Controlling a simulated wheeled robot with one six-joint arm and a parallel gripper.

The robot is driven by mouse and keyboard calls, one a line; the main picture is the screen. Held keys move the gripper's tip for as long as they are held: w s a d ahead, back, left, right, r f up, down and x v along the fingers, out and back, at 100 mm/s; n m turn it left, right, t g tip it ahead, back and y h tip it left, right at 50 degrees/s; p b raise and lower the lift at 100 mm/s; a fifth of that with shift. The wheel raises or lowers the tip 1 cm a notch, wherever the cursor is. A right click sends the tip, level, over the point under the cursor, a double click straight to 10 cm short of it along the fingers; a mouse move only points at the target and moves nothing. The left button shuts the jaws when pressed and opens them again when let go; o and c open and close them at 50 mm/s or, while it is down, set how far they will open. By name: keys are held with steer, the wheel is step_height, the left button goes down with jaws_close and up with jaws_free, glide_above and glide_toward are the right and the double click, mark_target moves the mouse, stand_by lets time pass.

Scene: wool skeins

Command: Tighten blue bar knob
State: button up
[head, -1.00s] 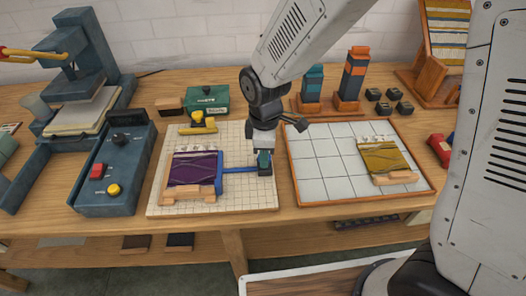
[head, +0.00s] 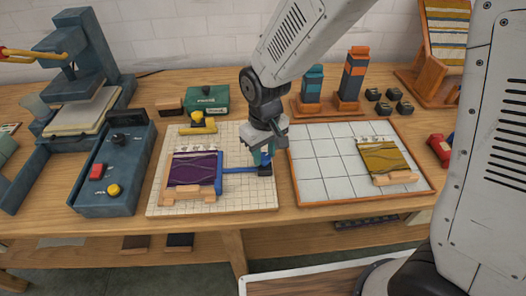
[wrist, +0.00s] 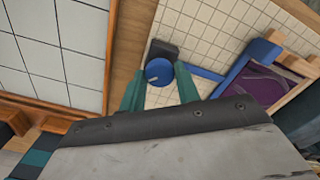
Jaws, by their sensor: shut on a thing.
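The blue bar (head: 238,170) lies on the cream grid board (head: 232,202), running from the purple woven piece (head: 193,169) to a small dark block (head: 265,171) at the board's right edge. The blue round knob (wrist: 158,71) with a pale mark sits at the dark block in the wrist view, where the blue bar (wrist: 205,73) also shows. My gripper (head: 262,160) is over the block, pointing down. In the wrist view my gripper's teal fingers (wrist: 160,84) are on either side of the knob, shut on it. In the head view the knob is hidden by the fingers.
A yellow clamp (head: 198,124) stands at the board's back. A white tiled tray (head: 325,178) with a mustard woven piece (head: 383,161) lies close on the right. A blue control box (head: 112,172) stands left.

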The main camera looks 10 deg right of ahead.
mark_target(265, 156)
steer(key=shift+m, duration=0.6)
steer(key=o, duration=1)
steer(key=shift+r, duration=0.1)
step_height(265, 156, up, 8)
steer(key=shift+f, duration=0.2)
